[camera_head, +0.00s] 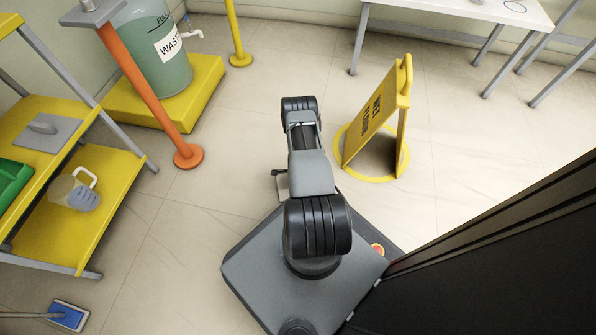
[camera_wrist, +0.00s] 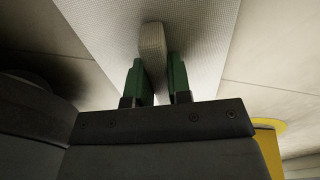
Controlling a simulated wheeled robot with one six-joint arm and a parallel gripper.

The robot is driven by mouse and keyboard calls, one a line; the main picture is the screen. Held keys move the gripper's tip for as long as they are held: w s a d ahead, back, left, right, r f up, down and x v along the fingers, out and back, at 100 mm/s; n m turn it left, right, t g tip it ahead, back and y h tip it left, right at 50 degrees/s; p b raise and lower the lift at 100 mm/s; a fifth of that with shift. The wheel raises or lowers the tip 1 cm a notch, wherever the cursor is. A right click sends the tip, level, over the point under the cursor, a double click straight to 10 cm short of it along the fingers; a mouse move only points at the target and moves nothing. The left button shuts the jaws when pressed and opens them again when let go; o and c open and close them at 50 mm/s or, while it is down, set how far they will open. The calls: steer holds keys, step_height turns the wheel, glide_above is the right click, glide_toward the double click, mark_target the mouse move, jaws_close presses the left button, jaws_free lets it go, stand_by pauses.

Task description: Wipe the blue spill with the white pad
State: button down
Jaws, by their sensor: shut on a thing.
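In the wrist view my gripper (camera_wrist: 153,72) has two green fingers shut on the raised pale grip of the white pad (camera_wrist: 202,30). The pad's textured face spreads behind the fingers, over pale floor tiles.
A yellow wet-floor sign (camera_head: 378,125) stands right of my arm. A yellow cart (camera_head: 115,185) with a jug (camera_head: 75,192) and grey handled pad (camera_head: 42,130) is at left. An orange post (camera_head: 150,90) and green waste tank (camera_head: 150,55) stand behind. A dark panel (camera_head: 500,250) blocks the right.

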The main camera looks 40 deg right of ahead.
steer(key=shift+w+d+f, duration=0.15)
steer(key=shift+d+f, duration=0.1)
steer(key=shift+d, duration=0.15)
steer(key=r, duration=0.1)
steer(key=r+p, duration=0.1)
steer(key=shift+w+r, duration=0.2)
steer(key=shift+r, duration=0.15)
step_height(320, 180, up, 2)
steer(key=shift+s+d+r+p, duration=0.1)
steer(key=shift+p, duration=0.75)
steer(key=shift+r+p, duration=1.2)
steer(key=shift+r, duration=0.55)
